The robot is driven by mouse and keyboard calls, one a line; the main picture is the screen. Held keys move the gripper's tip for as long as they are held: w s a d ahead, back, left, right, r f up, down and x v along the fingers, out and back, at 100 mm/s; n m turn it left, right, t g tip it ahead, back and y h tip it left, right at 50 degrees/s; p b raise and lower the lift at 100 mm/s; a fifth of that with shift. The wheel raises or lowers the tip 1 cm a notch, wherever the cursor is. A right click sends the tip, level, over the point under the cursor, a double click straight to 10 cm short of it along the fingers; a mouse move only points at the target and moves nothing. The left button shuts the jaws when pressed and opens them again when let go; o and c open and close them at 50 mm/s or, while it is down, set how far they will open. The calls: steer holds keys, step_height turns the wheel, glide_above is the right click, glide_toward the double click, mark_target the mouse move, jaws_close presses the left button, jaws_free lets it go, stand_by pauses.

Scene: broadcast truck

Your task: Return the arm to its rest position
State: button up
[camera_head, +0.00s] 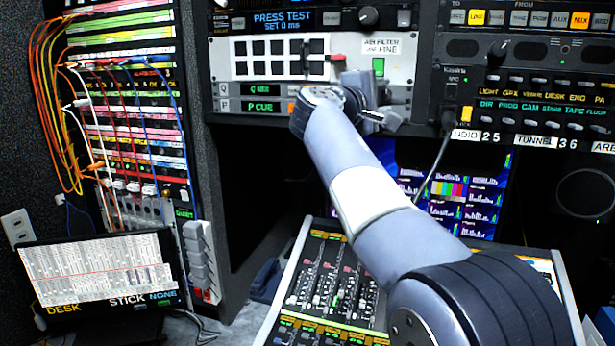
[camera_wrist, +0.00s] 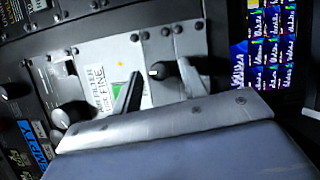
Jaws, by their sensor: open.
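My arm (camera_head: 372,205) is stretched out from the lower right toward the rack, over the mixing desk. The wrist and gripper body partly cover the lower right of that panel. Whether a finger touches the panel cannot be told.
The mixing desk (camera_head: 330,285) lies under my arm. A patch bay (camera_head: 120,110) with many cords stands at the left, above a small screen (camera_head: 100,272). Lit monitors (camera_head: 465,200) sit behind the arm.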

steer(key=n+b, duration=0.1)
steer(key=n, duration=0.1)
steer(key=n+t, duration=0.1)
steer(key=n, duration=0.1)
steer(key=shift+d+f+n+t+b, duration=0.1)
steer(key=shift+f+n+t+b, duration=0.2)
steer(key=shift+f+b, duration=0.1)
steer(key=n+t, duration=0.1)
steer(key=n, duration=0.2)
steer(key=shift+s+d+t+b, duration=0.1)
steer(key=shift+t+b, duration=0.2)
steer(key=n+t, duration=0.1)
steer(key=n, duration=0.2)
steer(key=n+t+y, duration=0.1)
steer(key=n, duration=0.2)
steer(key=shift+d+r+y, duration=0.1)
steer(key=shift+d+y, duration=0.05)
steer(key=shift+y, duration=0.15)
steer(key=n+t+y, duration=0.1)
steer(key=n, duration=0.2)
steer(key=n+y+p, duration=0.1)
steer(key=n+y, duration=0.1)
steer(key=n, duration=0.1)
steer(key=shift+d+n+t, duration=0.15)
steer(key=shift+n+t, duration=0.25)
steer(key=shift+s, duration=0.1)
